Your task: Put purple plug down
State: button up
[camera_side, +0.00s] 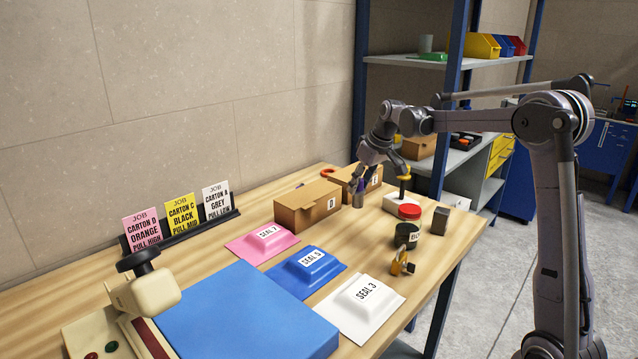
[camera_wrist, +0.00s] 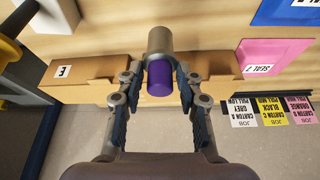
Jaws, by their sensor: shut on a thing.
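The purple plug (camera_wrist: 160,81) is an upright cylinder with a purple top end and a grey metal lower body (camera_wrist: 160,40). In the side view the plug (camera_side: 359,196) stands near the cartons at the far part of the wooden table. My gripper (camera_side: 358,181) points down, with its fingers around the plug's purple upper part. In the wrist view my gripper (camera_wrist: 160,72) has a finger on each side of the plug and is shut on it. I cannot tell whether the plug's bottom touches the table.
Cardboard cartons (camera_side: 308,207) (camera_side: 345,178) stand close behind and beside the plug. A white block with a yellow-and-black handled tool (camera_side: 404,178), a red-lidded jar (camera_side: 409,212), a dark pot (camera_side: 406,237) and a grey block (camera_side: 439,222) stand to the right. Pink, blue and white seal pads (camera_side: 262,242) lie nearer.

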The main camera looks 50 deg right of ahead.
jog(key=shift+w+a+f, duration=0.35)
jog(key=shift+w+f, duration=0.15)
jog(key=shift+f, duration=0.55)
jog(key=shift+w+a+f, duration=0.4)
jog(key=shift+w+f, duration=0.1)
jog(key=shift+f, duration=0.55)
jog(key=shift+w+a+f, duration=0.35)
jog(key=shift+w+f, duration=0.15)
jog(key=shift+f, duration=0.55)
jog(key=shift+f, duration=0.15)
jog(key=o, duration=1.2)
jog(key=shift+c, duration=0.2)
